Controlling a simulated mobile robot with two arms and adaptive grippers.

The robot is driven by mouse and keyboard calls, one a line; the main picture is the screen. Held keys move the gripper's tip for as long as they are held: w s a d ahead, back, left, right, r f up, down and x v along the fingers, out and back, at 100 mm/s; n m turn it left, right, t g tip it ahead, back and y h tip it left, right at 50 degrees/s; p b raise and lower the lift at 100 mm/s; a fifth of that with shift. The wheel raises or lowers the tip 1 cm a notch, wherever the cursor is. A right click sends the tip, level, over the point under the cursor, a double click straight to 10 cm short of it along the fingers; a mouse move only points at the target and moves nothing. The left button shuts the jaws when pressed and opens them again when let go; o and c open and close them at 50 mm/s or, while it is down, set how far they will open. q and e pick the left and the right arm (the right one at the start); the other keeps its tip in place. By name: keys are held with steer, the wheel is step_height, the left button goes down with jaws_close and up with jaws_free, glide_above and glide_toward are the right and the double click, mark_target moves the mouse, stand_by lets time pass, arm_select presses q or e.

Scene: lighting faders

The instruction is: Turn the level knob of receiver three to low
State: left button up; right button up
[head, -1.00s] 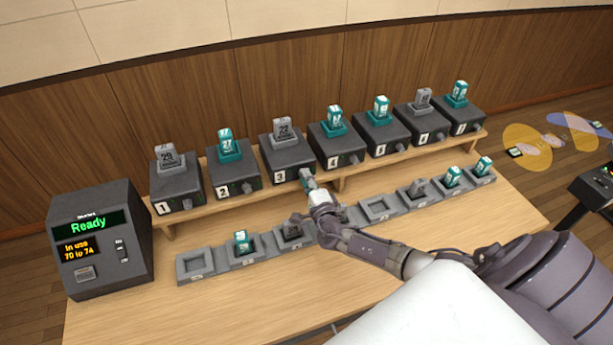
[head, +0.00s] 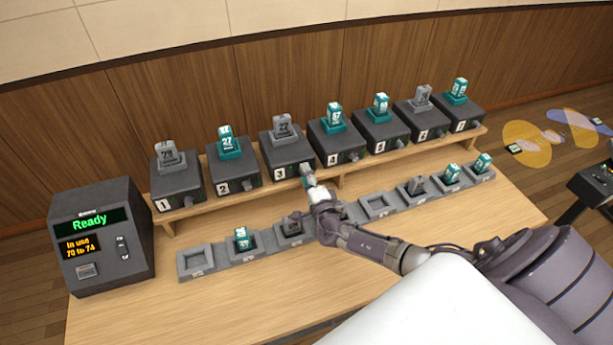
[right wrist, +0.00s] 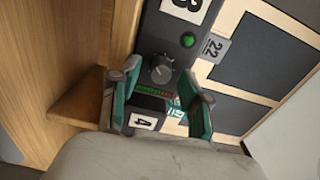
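Receiver three (head: 287,156) is a dark box on the raised shelf with a "3" label and a grey pack marked 22 on top. Its level knob (right wrist: 162,68) shows in the right wrist view, below a green light, with a coloured scale beside it. I cannot read the setting its pointer marks. My right gripper (head: 308,177) is at the receiver's lower right front corner and covers the knob in the head view. In the right wrist view the two teal-padded fingers (right wrist: 158,80) are spread apart, with the knob in the gap near their tips. Contact is unclear. My left gripper is not in view.
Similar receivers stand on both sides, with receiver four (head: 337,145) close to the right gripper. A row of grey charging trays (head: 195,262) lies in front, some holding packs. A console (head: 103,255) reading "Ready" stands at the left. The front table surface is clear.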

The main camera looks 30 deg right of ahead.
steer(key=shift+s, duration=0.1)
steer(key=v, duration=0.7)
steer(key=shift+s, duration=0.4)
steer(key=shift+a, duration=0.1)
